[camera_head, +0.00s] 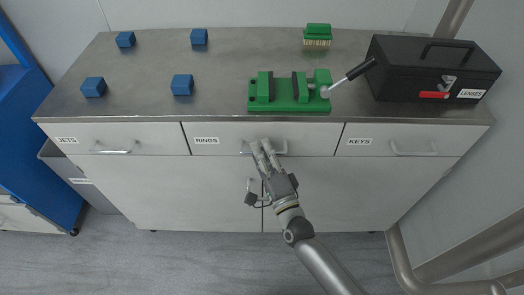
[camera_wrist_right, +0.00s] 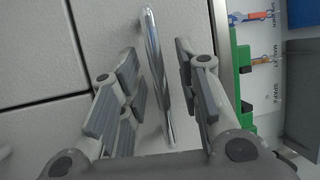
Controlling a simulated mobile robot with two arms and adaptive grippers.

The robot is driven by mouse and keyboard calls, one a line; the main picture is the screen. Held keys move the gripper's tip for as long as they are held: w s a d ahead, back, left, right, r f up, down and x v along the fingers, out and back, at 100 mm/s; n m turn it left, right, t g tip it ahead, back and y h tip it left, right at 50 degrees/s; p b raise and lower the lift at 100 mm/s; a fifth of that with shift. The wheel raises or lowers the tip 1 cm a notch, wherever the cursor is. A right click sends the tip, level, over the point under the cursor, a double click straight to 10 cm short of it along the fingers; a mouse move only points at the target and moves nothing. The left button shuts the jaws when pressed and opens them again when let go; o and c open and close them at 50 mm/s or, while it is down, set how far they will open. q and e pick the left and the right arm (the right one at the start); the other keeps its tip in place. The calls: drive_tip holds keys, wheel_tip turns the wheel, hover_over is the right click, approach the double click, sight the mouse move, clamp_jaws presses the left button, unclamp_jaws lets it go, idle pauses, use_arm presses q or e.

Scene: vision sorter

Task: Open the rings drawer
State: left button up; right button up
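The rings drawer (camera_head: 220,140) is the middle of three drawers in the workbench front, labelled RINGS. It looks shut, its front in line with its neighbours. Its metal bar handle (camera_wrist_right: 157,75) runs between the fingers of my right gripper (camera_wrist_right: 160,90) in the wrist view. The fingers are open, one on each side of the handle, with visible gaps. In the head view my right gripper (camera_head: 264,150) is at the drawer front and covers part of the handle (camera_head: 280,150). My left gripper is not in view.
The jets drawer (camera_head: 80,142) and keys drawer (camera_head: 400,147) flank it, both looking shut. On the worktop stand a green vise (camera_head: 290,104), a green brush (camera_head: 318,32), a black toolbox (camera_head: 420,85) and several blue blocks (camera_head: 182,85). The floor (camera_head: 180,265) in front is clear.

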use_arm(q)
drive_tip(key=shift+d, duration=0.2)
use_arm(e)
clamp_jaws()
idle(0.3)
